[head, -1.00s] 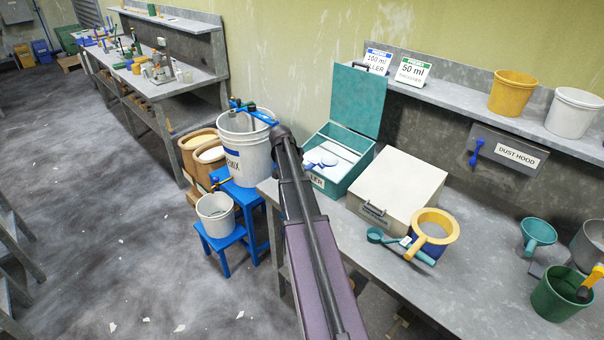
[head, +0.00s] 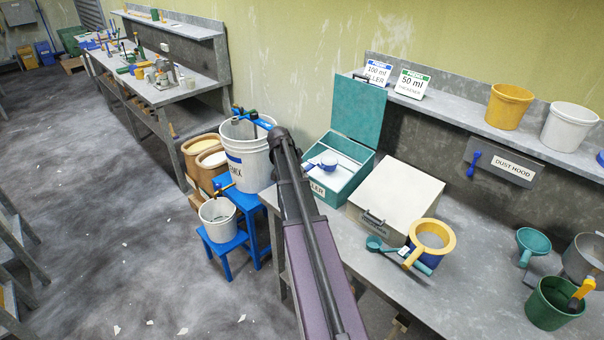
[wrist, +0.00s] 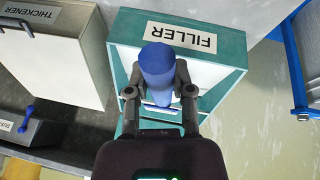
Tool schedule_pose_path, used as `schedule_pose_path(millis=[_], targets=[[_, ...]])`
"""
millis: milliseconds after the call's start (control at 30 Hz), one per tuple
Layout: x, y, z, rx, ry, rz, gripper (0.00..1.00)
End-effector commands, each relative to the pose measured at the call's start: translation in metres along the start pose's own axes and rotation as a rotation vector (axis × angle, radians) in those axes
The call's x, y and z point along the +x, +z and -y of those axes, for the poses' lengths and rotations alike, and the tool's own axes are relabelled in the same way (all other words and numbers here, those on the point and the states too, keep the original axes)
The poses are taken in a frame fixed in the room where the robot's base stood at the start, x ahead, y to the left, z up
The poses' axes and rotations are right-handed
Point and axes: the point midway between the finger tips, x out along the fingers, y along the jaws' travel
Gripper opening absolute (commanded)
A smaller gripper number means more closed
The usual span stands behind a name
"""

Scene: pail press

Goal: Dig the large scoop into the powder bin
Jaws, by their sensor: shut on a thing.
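The teal filler bin (head: 330,192) stands open on the bench, its lid raised at the back and white powder (head: 345,176) inside. A blue scoop (head: 328,161) with a round cup shows over the bin's opening. Whether its cup touches the powder I cannot tell. In the wrist view, my gripper (wrist: 160,95) is shut on the blue scoop (wrist: 157,64), above the bin's labelled front (wrist: 180,38). My arm hides the gripper's fingers in the head view.
A closed cream thickener bin (head: 398,195) stands right of the filler bin. A yellow-rimmed blue vessel (head: 430,240) and a teal scoop (head: 375,243) lie in front of it. A white pail (head: 245,150) stands on a blue stool at left.

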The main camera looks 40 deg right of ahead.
Motion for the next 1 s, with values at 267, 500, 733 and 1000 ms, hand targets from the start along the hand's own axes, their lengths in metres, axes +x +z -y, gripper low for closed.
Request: schedule_pose_path(millis=[267, 500, 733, 1000], targets=[[-0.016, 0.001, -0.003, 0.000, 0.001, -0.001, 0.00], [-0.027, 0.002, -0.004, 0.001, 0.001, -0.001, 0.00], [-0.038, 0.001, -0.006, 0.001, 0.001, -0.001, 0.00], [-0.052, -0.001, -0.008, 0.001, 0.001, -0.001, 0.00]])
